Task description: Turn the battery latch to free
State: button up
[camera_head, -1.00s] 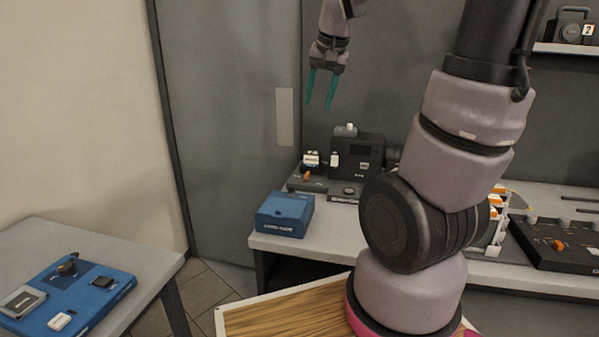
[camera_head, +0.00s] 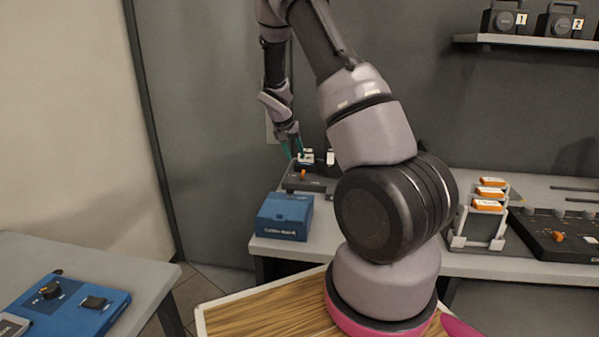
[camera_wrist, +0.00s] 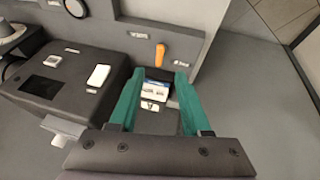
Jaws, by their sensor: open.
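The battery latch is a small orange lever (camera_wrist: 160,54) on a dark grey base plate (camera_wrist: 118,38), with small labels on both sides that I cannot read. In the head view the orange lever (camera_head: 303,174) stands at the front of the bench's dark station. A battery with a white and blue label (camera_wrist: 155,91) sits just behind the lever; its pale top (camera_head: 306,157) shows in the head view. My gripper (camera_wrist: 158,74) is open, its teal fingers on either side of the battery in the wrist view. In the head view my gripper (camera_head: 292,149) is above the station's left end. No contact with the latch is visible.
A dark box with a screen (camera_wrist: 62,86) stands beside the battery. A blue box (camera_head: 284,217) sits on the bench's front left. A rack of orange-topped packs (camera_head: 483,218) and a dark panel (camera_head: 555,238) are to the right. A side table (camera_head: 95,272) holds a blue board.

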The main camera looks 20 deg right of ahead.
aim_at(302, 173)
jog(key=x, duration=0.9)
jog(key=shift+d+f, duration=0.1)
jog(key=shift+f, duration=0.1)
grip_shut()
